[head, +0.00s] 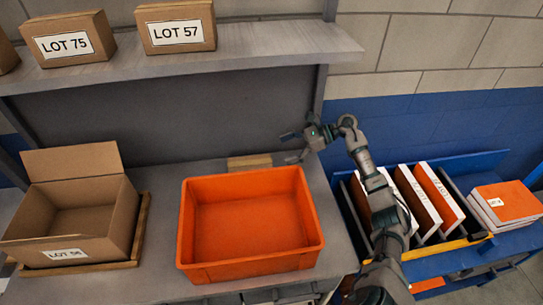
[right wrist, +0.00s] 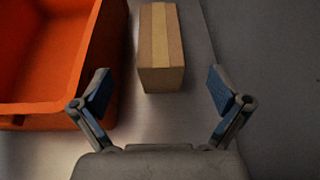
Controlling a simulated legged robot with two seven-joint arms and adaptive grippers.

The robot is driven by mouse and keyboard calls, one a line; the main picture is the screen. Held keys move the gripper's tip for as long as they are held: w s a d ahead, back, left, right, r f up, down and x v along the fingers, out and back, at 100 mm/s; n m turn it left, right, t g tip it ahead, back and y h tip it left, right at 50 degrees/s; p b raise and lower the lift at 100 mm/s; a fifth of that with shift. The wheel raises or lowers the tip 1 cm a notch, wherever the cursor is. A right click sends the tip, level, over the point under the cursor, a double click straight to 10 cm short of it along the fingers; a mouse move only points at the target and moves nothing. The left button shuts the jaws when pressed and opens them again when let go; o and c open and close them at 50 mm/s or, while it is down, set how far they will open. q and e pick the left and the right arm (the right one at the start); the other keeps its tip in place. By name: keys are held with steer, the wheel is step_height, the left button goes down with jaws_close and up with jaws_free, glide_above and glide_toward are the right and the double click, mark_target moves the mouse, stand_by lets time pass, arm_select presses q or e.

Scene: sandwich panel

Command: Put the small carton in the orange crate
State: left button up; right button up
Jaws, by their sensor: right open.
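The small carton (head: 249,162) is a brown box with a lighter tape strip. It lies on the grey bench just behind the orange crate (head: 251,266), which partly hides it in the head view. In the right wrist view the carton (right wrist: 160,50) lies just beyond the fingertips, between their lines. The crate (right wrist: 90,60) stands to its left there, with a gap between. My right gripper (head: 290,147) is open and empty, to the right of the carton in the head view. The crate looks empty. My left gripper is not in view.
An open cardboard box (head: 88,250) stands on a wooden board left of the crate. Labelled cartons (head: 178,27) sit on the shelf (head: 250,45) above the bench. A blue rack (head: 470,165) with upright panels and an orange-topped stack (head: 507,202) stands at right.

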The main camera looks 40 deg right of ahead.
steer(key=r+v, duration=0.1)
steer(key=v, duration=0.3)
steer(key=p, duration=0.1)
glide_toward(252, 162)
steer(key=x, duration=0.5)
steer(key=shift+s+a+r, duration=0.2)
steer(key=shift+s+a, duration=0.05)
steer(key=x, duration=0.2)
steer(key=p+x, duration=0.1)
steer(key=x, duration=0.2)
steer(key=shift+w+f, duration=0.35)
steer(key=shift+w, duration=0.05)
steer(key=shift+a, duration=0.15)
steer(key=c, duration=1.4)
steer(key=shift+r, duration=0.5)
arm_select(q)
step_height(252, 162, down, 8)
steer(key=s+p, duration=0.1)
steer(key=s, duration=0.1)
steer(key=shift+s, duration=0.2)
arm_select(e)
step_height(252, 162, up, 17)
